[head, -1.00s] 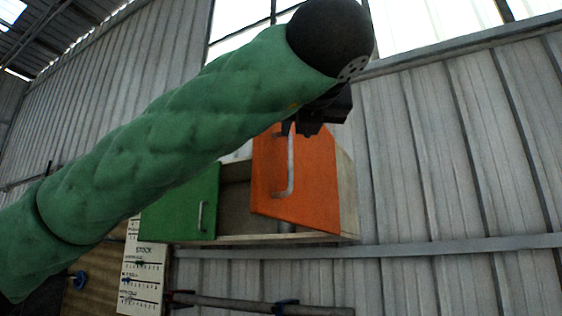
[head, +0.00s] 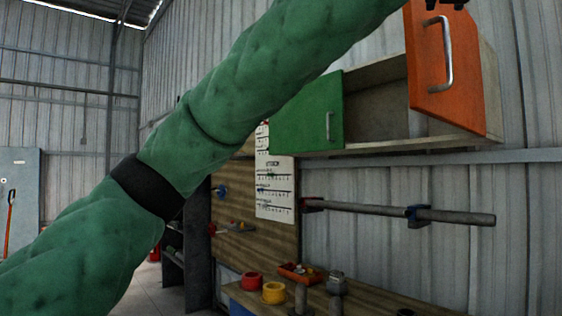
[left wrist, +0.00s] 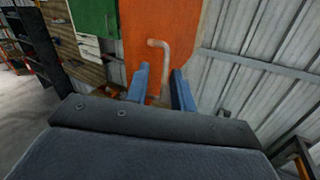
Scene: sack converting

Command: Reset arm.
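My left arm crosses the head view, and only the dark tips of my left gripper (head: 448,4) show at the top edge, by the top of the orange cabinet door (head: 438,85). In the left wrist view the two blue fingers of the left gripper (left wrist: 160,88) stand apart with a gap between them. The orange door (left wrist: 195,25) is ahead of them, and its pale bent handle (left wrist: 162,52) shows beyond the gap. I cannot tell whether the fingers touch the door. The orange door stands ajar in the head view. My right gripper is not in view.
The wall cabinet has a green door (head: 308,115) beside an open compartment (head: 380,105). Below are a wall bar (head: 455,216), a stock chart (head: 275,185) and a bench with a red cup (head: 251,281), a yellow cup (head: 273,293) and a small red tray (head: 300,273).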

